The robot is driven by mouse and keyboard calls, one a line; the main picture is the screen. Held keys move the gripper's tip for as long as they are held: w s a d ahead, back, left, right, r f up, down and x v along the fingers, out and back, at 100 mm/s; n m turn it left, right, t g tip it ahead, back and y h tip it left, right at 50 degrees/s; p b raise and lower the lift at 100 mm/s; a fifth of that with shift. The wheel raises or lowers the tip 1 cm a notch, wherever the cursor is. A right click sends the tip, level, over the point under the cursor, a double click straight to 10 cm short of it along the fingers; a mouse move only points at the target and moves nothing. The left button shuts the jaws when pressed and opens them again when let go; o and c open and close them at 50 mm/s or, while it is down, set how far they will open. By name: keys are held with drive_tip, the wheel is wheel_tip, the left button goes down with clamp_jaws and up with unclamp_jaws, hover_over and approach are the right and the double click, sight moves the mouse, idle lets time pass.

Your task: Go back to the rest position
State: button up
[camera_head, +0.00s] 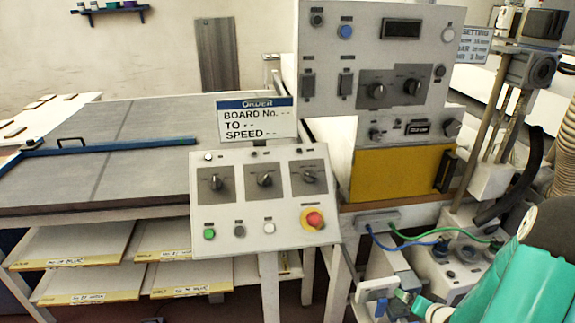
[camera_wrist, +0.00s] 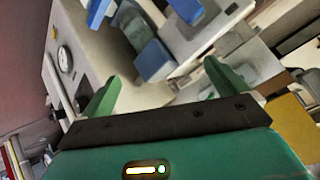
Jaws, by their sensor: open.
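My gripper (camera_wrist: 165,88) shows in the wrist view with two green fingers spread apart. Nothing is visible held between them. Beyond the fingers are a pale machine body (camera_wrist: 92,55) with a round gauge (camera_wrist: 65,58) and blue blocks (camera_wrist: 154,62). In the head view my teal arm comes in from the lower right, and its end is low in front of the machine, right of the control panel (camera_head: 262,195). The fingertips are small there, and I cannot tell whether they touch anything.
The panel carries knobs, buttons and a red emergency stop (camera_head: 313,219). An order sign (camera_head: 256,118) stands above it. A grey table (camera_head: 120,150) is at left, with boards on shelves below. Blue and green hoses (camera_head: 420,243) and a pump unit (camera_head: 462,262) are close to my arm.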

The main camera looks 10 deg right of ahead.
drive_tip(key=a+r+n+g+h, duration=0.1)
drive_tip(key=a+r, duration=0.2)
drive_tip(key=r, duration=0.3)
drive_tip(key=w+a+r+n+g+h, duration=0.1)
drive_tip(key=a+r, duration=0.2)
drive_tip(key=r, duration=0.4)
drive_tip(key=a+r+n+h, duration=0.1)
drive_tip(key=a+r, duration=0.2)
drive_tip(key=r, duration=0.3)
drive_tip(key=s+a+r+n+g+y, duration=0.1)
drive_tip(key=s+a+r+n+y, duration=0.1)
drive_tip(key=s+a+r, duration=0.4)
drive_tip(key=s+a+r+n+g+y, duration=0.1)
drive_tip(key=s+a+r+n, duration=0.1)
drive_tip(key=s+a+r, duration=0.4)
drive_tip(key=s+a, duration=0.3)
drive_tip(key=a, duration=0.3)
drive_tip(key=shift+a+y, duration=0.15)
drive_tip(key=shift+y, duration=0.25)
